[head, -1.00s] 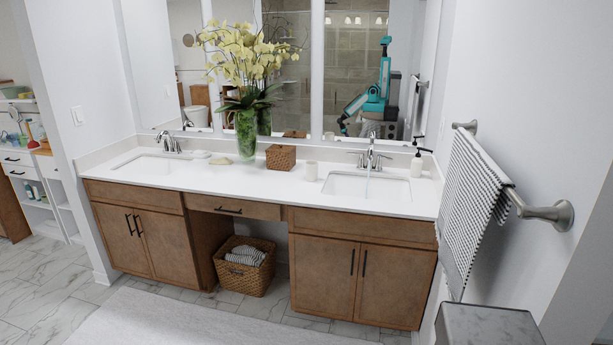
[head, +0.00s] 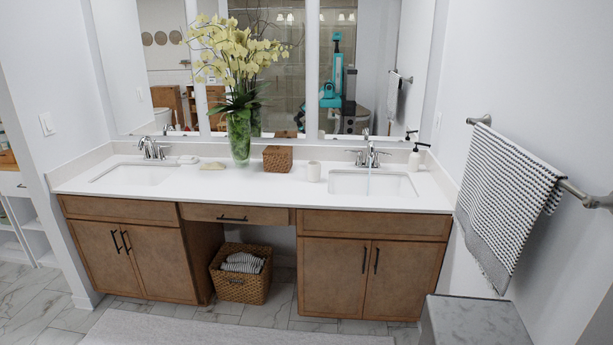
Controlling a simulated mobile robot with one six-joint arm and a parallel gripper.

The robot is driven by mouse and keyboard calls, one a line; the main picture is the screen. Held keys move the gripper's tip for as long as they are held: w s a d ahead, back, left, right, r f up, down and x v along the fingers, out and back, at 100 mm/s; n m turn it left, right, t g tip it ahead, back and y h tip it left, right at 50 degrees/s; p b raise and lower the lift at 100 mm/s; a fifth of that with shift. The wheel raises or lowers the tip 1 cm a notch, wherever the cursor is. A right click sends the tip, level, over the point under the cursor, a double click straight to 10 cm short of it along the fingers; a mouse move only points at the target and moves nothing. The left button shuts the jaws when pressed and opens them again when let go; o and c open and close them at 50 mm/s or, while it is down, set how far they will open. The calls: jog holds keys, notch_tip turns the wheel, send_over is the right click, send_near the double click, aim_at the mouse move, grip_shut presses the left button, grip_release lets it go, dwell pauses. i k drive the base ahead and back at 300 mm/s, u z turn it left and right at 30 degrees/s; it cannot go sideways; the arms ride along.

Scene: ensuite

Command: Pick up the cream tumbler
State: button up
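My gripper does not show directly in the head view. A teal and dark robot body shows in the mirror (head: 333,90), but its gripper is too small to make out.
A grey marble-topped block (head: 478,320) and towel (head: 508,200) are at the right.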

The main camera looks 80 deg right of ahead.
aim_at(313, 167)
jog(key=z, duration=0.3)
jog(key=i, duration=0.75)
jog(key=z, duration=0.8)
jog(key=i, duration=0.55)
jog(key=z, duration=0.7)
jog(key=i, duration=0.6)
jog(key=z, duration=0.4)
